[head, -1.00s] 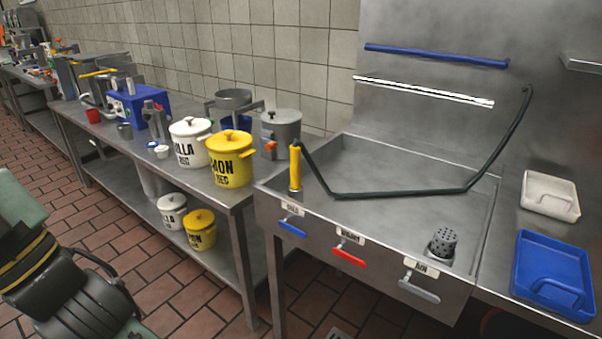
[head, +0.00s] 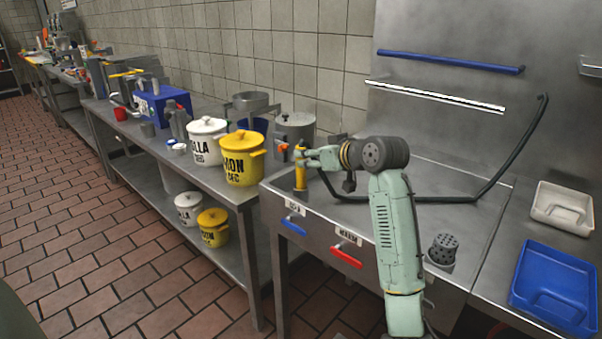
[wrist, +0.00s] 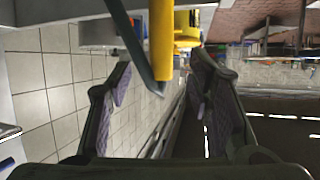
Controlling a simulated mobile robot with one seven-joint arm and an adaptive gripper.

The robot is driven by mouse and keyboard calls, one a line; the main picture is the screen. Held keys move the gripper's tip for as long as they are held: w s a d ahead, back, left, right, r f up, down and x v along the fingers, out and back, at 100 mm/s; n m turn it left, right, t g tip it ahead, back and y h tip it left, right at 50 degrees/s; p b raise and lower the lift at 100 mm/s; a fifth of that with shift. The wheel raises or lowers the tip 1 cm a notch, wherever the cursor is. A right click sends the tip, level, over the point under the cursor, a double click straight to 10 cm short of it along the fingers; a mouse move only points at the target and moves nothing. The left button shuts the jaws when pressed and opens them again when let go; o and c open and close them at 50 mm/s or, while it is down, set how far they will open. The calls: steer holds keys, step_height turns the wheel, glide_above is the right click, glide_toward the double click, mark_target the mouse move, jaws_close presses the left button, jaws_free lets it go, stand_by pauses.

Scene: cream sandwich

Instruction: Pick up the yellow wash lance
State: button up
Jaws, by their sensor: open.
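The yellow wash lance (head: 299,177) stands upright at the left end of the steel sink (head: 440,180), with a dark hose (head: 500,165) running from it. My gripper (head: 306,154) reaches it from the right at its upper part. In the wrist view the lance (wrist: 162,40) shows between my two open fingers (wrist: 162,78), with the dark hose (wrist: 130,40) just left of it. The fingers stand apart with a gap on both sides of the lance. I cannot tell how deep it sits between them. My gripper hides part of the lance in the head view.
A yellow pot (head: 240,170) and a white pot (head: 205,150) stand on the counter left of the sink, with a grey canister (head: 296,135) behind. Blue (head: 293,227) and red (head: 346,257) handles are on the sink front. A blue tray (head: 550,285) lies at the right.

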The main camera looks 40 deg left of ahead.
mark_target(301, 174)
steer(key=p+x, duration=0.2)
steer(key=x, duration=0.4)
steer(key=shift+c, duration=0.4)
jaws_close()
stand_by(0.6)
